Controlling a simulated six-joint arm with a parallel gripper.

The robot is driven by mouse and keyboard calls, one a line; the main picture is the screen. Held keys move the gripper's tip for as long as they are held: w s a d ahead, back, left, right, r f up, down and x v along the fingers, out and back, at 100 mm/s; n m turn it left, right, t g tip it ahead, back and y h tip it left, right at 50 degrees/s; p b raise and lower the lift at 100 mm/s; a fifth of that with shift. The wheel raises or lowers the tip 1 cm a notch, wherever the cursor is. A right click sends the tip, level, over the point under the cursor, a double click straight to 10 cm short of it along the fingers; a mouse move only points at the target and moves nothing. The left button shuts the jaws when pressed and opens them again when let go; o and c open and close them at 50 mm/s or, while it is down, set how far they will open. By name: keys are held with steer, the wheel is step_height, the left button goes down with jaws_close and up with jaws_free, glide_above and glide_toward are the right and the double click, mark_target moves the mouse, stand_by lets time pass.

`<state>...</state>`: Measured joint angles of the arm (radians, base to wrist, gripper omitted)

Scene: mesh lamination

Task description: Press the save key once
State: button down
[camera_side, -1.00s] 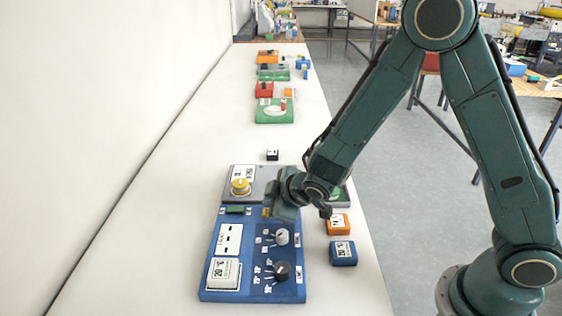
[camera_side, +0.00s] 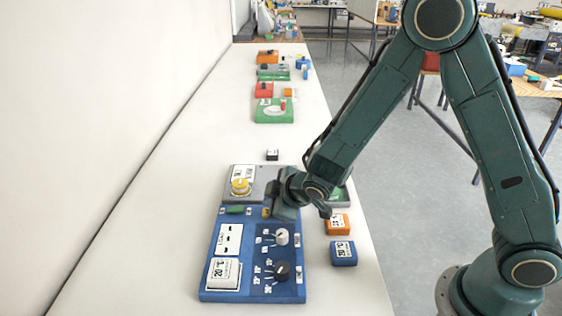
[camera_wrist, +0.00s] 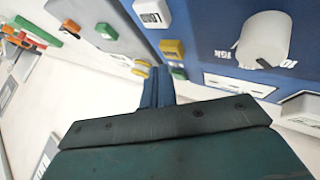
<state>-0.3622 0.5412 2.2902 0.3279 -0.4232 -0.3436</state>
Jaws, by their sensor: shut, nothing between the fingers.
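The blue panel (camera_side: 253,270) stands on the white bench. Near its far edge are a green key (camera_side: 235,210) and a small yellow key (camera_side: 266,212). No save label is readable, so I cannot tell which key is the save key. My gripper (camera_wrist: 155,72) is shut and empty. In the side view my gripper (camera_side: 283,212) is over the panel's far right part, close beside the yellow key. I cannot tell whether the fingers touch anything.
An orange block (camera_side: 339,224) and a blue block (camera_side: 343,253) sit to the right. The bench's left side is clear.

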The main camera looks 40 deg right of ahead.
steer(key=shift+f, duration=0.9)
stand_by(1.4)
steer(key=shift+r, duration=0.85)
steer(key=shift+r, duration=0.1)
steer(key=shift+r, duration=2.45)
